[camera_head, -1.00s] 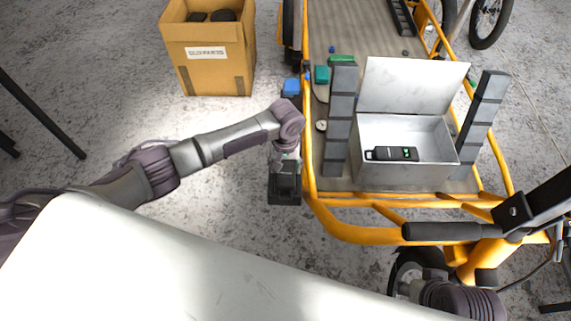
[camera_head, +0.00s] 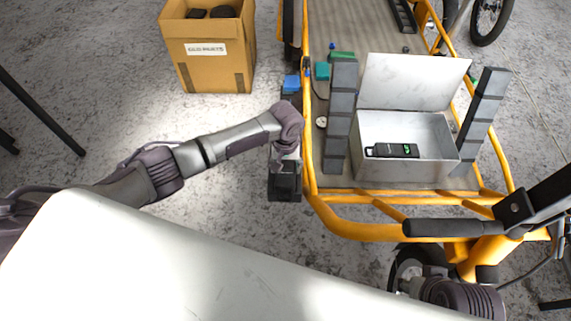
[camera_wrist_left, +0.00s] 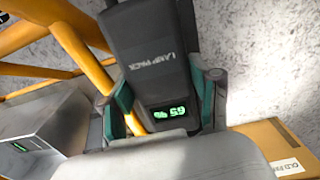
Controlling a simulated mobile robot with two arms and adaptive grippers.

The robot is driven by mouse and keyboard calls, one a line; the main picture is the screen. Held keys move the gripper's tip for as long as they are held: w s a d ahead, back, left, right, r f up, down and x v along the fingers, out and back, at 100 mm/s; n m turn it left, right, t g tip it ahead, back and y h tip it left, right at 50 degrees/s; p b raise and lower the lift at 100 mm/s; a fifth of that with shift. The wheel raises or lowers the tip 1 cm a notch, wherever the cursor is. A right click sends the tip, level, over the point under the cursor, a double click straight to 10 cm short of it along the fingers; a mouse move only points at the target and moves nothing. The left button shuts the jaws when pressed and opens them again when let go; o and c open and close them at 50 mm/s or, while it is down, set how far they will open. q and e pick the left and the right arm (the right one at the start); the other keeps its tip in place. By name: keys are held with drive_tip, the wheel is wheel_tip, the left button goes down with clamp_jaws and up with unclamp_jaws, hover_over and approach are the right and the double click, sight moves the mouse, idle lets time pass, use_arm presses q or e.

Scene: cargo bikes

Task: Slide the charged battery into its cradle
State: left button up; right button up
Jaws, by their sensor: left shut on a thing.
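My left gripper (camera_head: 285,165) is at the left side of the orange cargo bike, over the floor. In the left wrist view its teal-padded fingers (camera_wrist_left: 165,103) are shut on a dark battery marked LAMP PACK (camera_wrist_left: 150,55), with a lit green display. The battery also shows as a dark block (camera_head: 285,187) in the head view. Another black pack (camera_head: 391,150) with a green display lies in the open metal box (camera_head: 410,175) on the bike. I cannot clearly make out the cradle; a blue-topped dark fitting (camera_head: 291,86) sits beside the frame.
The bike's orange rail (camera_head: 345,231) runs close to my left gripper's right. Grey segmented posts (camera_head: 340,115) (camera_head: 482,115) flank the metal box. A cardboard box (camera_head: 208,55) of dark parts stands at the back left. Bare floor lies between it and my left arm.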

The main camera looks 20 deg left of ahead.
use_arm(q)
drive_tip(key=shift+f, duration=0.1)
drive_tip(key=o, duration=1.4)
drive_tip(key=shift+c, duration=0.2)
wheel_tip(320, 180, up, 12)
